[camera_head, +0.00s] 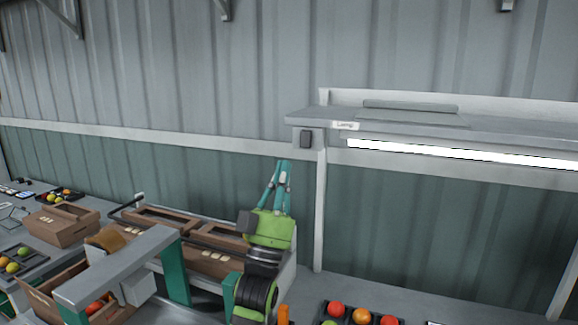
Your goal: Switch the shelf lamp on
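The shelf lamp (455,153) is a long bright white strip under the grey shelf (500,127) at the right. Whether it is lit I cannot tell for sure; no clear glow shows on the wall. A small dark switch (306,139) sits at the shelf's left end, below and left of a white label reading "Lamp" (345,126). My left gripper (284,164) points upward with its teal fingertips together and nothing seen between them. It is below and a little left of the switch, apart from it in the picture. My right gripper is not in view.
A pale upright post (320,215) supports the shelf, right of my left gripper. Brown crates (62,226) stand on the bench at the left. A dark tray (346,318) with red and orange tomatoes lies at the bottom. The wall below the lamp is clear.

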